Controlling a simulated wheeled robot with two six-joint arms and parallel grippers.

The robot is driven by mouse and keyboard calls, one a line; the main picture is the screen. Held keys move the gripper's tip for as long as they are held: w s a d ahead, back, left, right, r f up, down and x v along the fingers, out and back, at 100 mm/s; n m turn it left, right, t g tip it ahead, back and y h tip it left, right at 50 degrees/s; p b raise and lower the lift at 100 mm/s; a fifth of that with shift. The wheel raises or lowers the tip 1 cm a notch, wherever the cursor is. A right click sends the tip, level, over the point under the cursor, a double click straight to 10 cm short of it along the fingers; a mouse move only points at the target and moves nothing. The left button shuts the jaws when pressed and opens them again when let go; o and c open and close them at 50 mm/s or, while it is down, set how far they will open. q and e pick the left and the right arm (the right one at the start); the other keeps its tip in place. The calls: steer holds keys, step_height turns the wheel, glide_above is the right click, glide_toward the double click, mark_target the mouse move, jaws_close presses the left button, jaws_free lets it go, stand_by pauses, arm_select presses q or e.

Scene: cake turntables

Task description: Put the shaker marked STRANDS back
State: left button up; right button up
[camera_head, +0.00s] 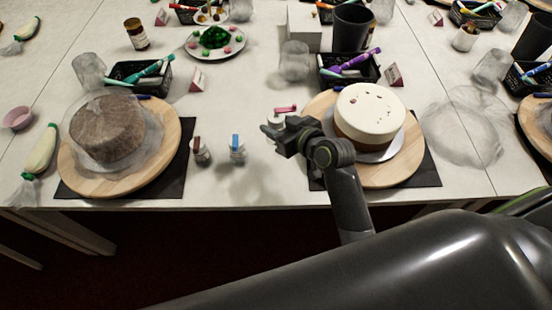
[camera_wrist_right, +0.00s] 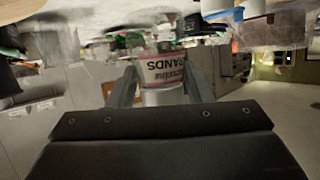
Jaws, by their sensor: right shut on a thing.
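My right gripper (camera_head: 277,132) is shut on the shaker marked STRANDS, beside the left edge of the right turntable. In the head view the shaker's pink top (camera_head: 285,109) shows behind the gripper, which hides part of its body. Two other shakers stand on the table left of the gripper, one with a dark red top (camera_head: 199,151) and one with a blue top (camera_head: 236,149). My left gripper is not in view.
A cream cake (camera_head: 369,110) sits on the right wooden turntable (camera_head: 405,165), a brown cake (camera_head: 107,127) on the left one (camera_head: 150,172). A black basket (camera_head: 347,73), a black cup (camera_head: 352,27) and a sprinkle plate (camera_head: 215,40) stand behind. Table between the turntables is mostly clear.

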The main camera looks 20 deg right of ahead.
step_height(320, 180, down, 6)
steer(key=shift+r, duration=0.1)
steer(key=shift+f+b, duration=0.35)
steer(key=shift+f, duration=1.7)
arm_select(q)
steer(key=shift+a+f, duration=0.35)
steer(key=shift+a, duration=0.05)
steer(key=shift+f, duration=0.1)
arm_select(e)
steer(key=shift+f, duration=0.2)
steer(key=o, duration=1.1)
steer(key=shift+r, duration=0.1)
steer(key=shift+r, duration=0.1)
